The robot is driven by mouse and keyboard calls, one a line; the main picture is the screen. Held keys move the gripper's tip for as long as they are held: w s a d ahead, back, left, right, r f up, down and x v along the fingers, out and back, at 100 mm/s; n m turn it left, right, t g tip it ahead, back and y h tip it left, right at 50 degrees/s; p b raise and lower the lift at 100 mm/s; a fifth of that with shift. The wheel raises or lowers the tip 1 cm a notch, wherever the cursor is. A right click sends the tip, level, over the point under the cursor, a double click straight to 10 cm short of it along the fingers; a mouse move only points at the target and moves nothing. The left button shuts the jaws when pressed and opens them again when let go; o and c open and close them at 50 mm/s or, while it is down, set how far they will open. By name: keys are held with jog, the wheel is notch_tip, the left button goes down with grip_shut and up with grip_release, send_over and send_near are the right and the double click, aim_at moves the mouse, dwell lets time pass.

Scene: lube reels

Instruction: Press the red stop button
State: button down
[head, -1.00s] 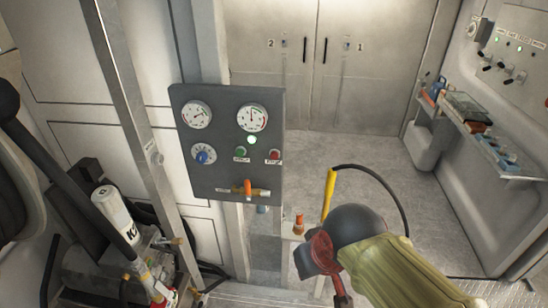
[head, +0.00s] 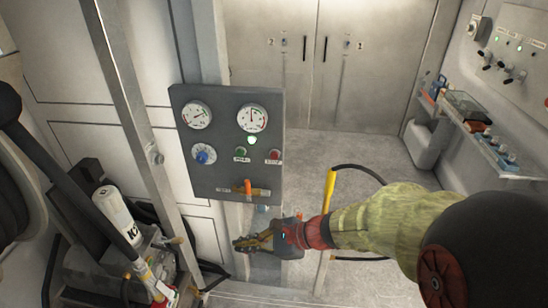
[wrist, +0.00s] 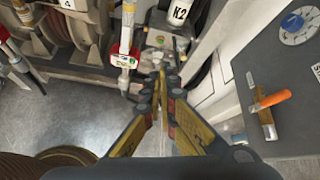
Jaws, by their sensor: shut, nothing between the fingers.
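The red stop button (head: 274,155) is at the lower right of the dark grey control panel (head: 222,178) in the head view. A green button (head: 241,152) sits to its left. My gripper (head: 240,244) is below the panel, pointing left, shut and empty, apart from the red button. In the wrist view my gripper's fingertips (wrist: 160,72) meet in front of the hose reel gear. The panel (wrist: 262,60) stands at the right there, with the orange-handled valve (wrist: 270,101) and part of the blue knob (wrist: 292,22) showing. The red button is not visible in the wrist view.
The orange valve handle (head: 248,187) sticks out low on the panel, above my gripper. A metal post (head: 135,120) and a white K2 canister (head: 116,215) stand left. A yellow post (head: 327,200) stands behind my arm. A cluttered shelf (head: 485,150) runs along the right wall.

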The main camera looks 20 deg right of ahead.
aim_at(274, 156)
jog(key=w+d+r+m+t+h, duration=0.2)
jog(key=w+d+m+t, duration=0.2)
jog(key=m, duration=0.5)
jog(key=w+d+r+m+t+h, duration=0.3)
jog(key=w+d+m+t, duration=0.2)
jog(key=w+d+m, duration=0.3)
jog(key=shift+w+d+r+m, duration=0.35)
jog(key=shift+w+m, duration=0.4)
jog(key=shift+m, duration=0.35)
jog(key=shift+d, duration=0.1)
jog(key=w+d, duration=0.4)
jog(key=w, duration=0.3)
jog(key=shift+w+d, duration=0.15)
jog(key=shift+w, duration=0.15)
jog(key=shift+w, duration=0.1)
jog(key=shift+w+d, duration=0.2)
jog(key=shift+w, duration=0.05)
